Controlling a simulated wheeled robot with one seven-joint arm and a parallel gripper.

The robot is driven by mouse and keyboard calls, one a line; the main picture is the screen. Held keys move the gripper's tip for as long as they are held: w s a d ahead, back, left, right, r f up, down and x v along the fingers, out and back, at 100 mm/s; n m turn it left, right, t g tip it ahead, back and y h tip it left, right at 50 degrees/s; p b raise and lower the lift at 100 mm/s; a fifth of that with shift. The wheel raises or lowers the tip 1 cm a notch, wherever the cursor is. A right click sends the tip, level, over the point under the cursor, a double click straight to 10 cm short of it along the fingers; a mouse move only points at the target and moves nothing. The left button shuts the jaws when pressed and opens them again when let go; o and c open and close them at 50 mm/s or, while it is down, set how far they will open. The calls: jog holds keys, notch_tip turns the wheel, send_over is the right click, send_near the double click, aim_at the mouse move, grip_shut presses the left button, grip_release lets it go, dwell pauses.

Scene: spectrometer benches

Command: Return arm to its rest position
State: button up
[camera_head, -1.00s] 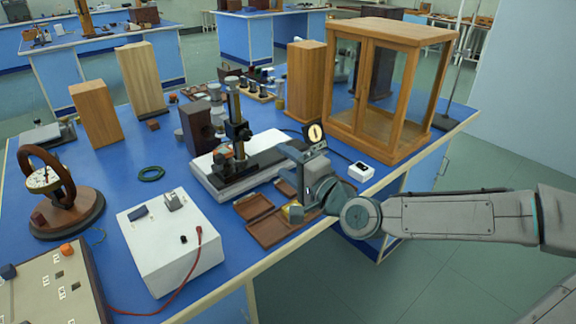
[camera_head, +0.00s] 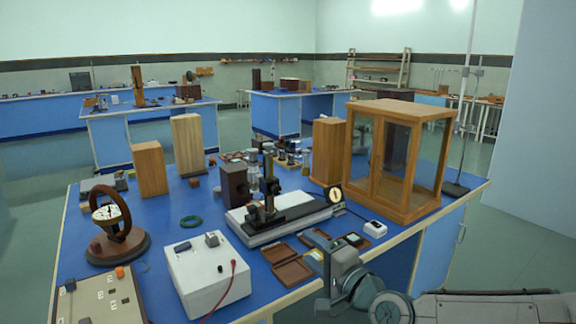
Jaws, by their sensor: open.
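My gripper (camera_head: 322,268) is at the front edge of the blue bench (camera_head: 155,215), in the lower middle of the head view. The wrist is seen mostly from behind. The finger tips are small and partly hidden, and I see nothing held between them. My grey arm (camera_head: 490,306) stretches from the lower right corner along the bottom of the picture, in front of the bench.
An open brown case (camera_head: 288,268) lies left of my gripper. A white box (camera_head: 207,272) with a red lead stands further left. A glass-fronted wooden cabinet (camera_head: 420,165) stands at the right, with a small white device (camera_head: 375,229) before it. Floor shows at right (camera_head: 500,250).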

jog(key=s+a+f+n+g+h+p, duration=0.1)
jog(key=a+f+n+g, duration=0.15)
jog(key=f, duration=0.35)
jog(key=s+a+f+n+g+h+p, duration=0.1)
jog(key=f+n+g+p, duration=0.1)
jog(key=f+g, duration=0.35)
jog(key=s+d+f+n+g+h+p, duration=0.2)
jog(key=s+d+f+n+h+p, duration=0.15)
jog(key=s+f+h, duration=0.2)
jog(key=s+d+r+n+g+h+p, duration=0.1)
jog(key=s+d+r, duration=0.3)
jog(key=r, duration=0.6)
jog(key=s+d+r+n+h+p, duration=0.1)
jog(key=s+d+r+p, duration=0.3)
jog(key=s+r, duration=0.4)
notch_tip(320, 180, up, 2)
jog(key=shift+s+d+r+g+h, duration=0.2)
jog(key=shift+d+g+h, duration=0.2)
jog(key=shift+d, duration=0.3)
